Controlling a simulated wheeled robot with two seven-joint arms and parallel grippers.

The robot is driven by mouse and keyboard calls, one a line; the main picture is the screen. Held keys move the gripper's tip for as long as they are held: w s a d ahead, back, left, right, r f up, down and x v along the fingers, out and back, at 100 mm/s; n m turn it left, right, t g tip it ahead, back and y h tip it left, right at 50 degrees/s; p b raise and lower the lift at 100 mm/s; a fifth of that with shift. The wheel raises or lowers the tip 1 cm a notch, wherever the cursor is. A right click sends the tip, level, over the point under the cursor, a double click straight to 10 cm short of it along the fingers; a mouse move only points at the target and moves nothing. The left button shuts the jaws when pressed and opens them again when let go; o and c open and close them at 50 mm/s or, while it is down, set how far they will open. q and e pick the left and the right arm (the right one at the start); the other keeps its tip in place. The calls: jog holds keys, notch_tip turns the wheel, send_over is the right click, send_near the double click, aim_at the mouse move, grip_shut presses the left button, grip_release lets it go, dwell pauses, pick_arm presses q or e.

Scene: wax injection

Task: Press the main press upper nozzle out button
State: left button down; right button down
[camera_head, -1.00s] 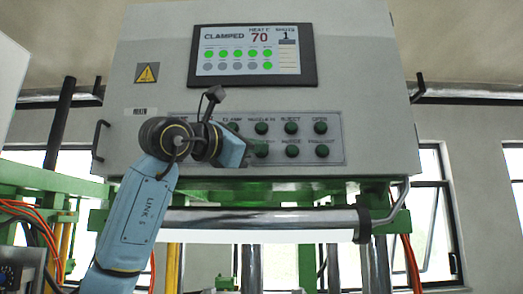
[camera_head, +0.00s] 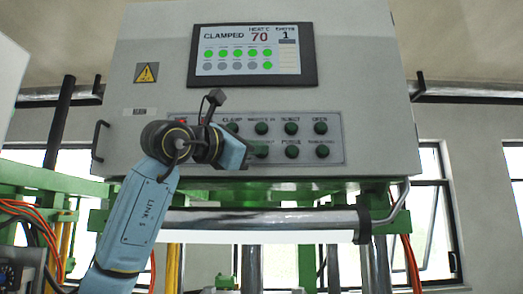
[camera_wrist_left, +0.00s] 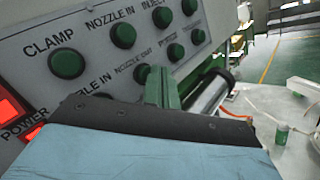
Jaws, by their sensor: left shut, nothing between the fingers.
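The grey press panel carries two rows of round green buttons. The nozzle out button (camera_wrist_left: 142,73) is in the lower row in the left wrist view, below the nozzle in button (camera_wrist_left: 123,36). It also shows in the head view (camera_head: 262,151), where its label is partly hidden. My left gripper (camera_wrist_left: 162,87) is shut and empty, its green fingers just right of the nozzle out button. In the head view my left gripper (camera_head: 252,155) is at the left side of that button. I cannot tell whether the fingers touch it. My right gripper is not in view.
The clamp button (camera_wrist_left: 67,63) and inject button (camera_wrist_left: 162,17) are close by in the upper row. Red power lights (camera_wrist_left: 10,108) are at the left. The screen (camera_head: 252,55) above reads CLAMPED. A metal bar (camera_head: 260,218) runs below the panel.

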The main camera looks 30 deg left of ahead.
pick_arm(q)
jog(key=shift+w+a, duration=0.25)
jog(key=shift+w, duration=0.1)
dwell(0.5)
dwell(0.3)
jog(key=shift+s+d, duration=0.45)
jog(key=shift+s, duration=0.25)
jog(key=shift+s+d+b, duration=0.25)
jog(key=shift+s+d, duration=0.2)
jog(key=shift+s, duration=0.25)
jog(key=shift+s+d+b, duration=0.2)
jog(key=shift+s+d, duration=0.2)
jog(key=shift+s, duration=0.3)
jog(key=shift+s+d+b, duration=0.25)
jog(key=shift+s+d, duration=0.2)
jog(key=shift+s, duration=0.25)
